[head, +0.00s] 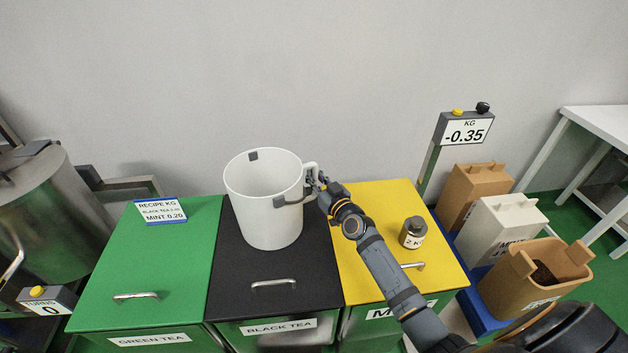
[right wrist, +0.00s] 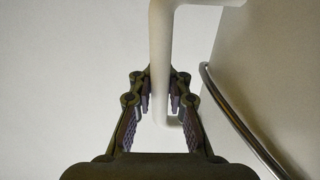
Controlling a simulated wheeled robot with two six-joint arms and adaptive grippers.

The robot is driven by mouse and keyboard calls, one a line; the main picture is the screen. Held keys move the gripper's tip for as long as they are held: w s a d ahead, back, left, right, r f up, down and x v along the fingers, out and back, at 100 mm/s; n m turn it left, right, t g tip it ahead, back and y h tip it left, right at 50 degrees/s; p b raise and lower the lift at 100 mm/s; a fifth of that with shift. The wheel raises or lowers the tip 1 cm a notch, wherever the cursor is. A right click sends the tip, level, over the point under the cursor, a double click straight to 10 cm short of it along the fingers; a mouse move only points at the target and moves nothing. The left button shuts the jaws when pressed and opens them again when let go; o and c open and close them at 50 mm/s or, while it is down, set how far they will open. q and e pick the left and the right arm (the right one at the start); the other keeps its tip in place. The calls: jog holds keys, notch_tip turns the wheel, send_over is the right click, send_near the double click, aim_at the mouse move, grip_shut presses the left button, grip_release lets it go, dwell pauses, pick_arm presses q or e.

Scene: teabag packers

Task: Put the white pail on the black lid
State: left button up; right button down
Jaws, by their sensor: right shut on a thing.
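The white pail (head: 270,215) is upright over the black lid (head: 235,285), in its back and middle part. I cannot tell for sure whether its base touches the lid. The pail is open at the top, with a side handle on its right. My right gripper (head: 316,190) is at that handle. In the right wrist view its two fingers (right wrist: 160,105) are shut on the white handle (right wrist: 160,50), one on each side. The black lid has a metal bar handle near its front edge. My left gripper is not in view.
A green lid (head: 155,250) lies left, with a recipe sign (head: 160,211). A yellow lid (head: 375,230) lies right, with a small weight (head: 413,232). A scale display (head: 467,130) reads -0.35. Brown and white bins (head: 500,225) stand right. The wall is close behind.

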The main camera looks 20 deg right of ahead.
jog(key=shift+r, duration=0.1)
jog(key=c, duration=1.3)
grip_release()
jog(key=shift+f, duration=0.2)
jog(key=shift+r, duration=0.25)
jog(key=s, duration=0.4)
jog(key=s+d+p, duration=0.1)
jog(key=s, duration=0.3)
jog(key=s+p, duration=0.1)
jog(key=s, duration=0.3)
jog(key=shift+d+f, duration=0.1)
jog(key=shift+d, duration=0.05)
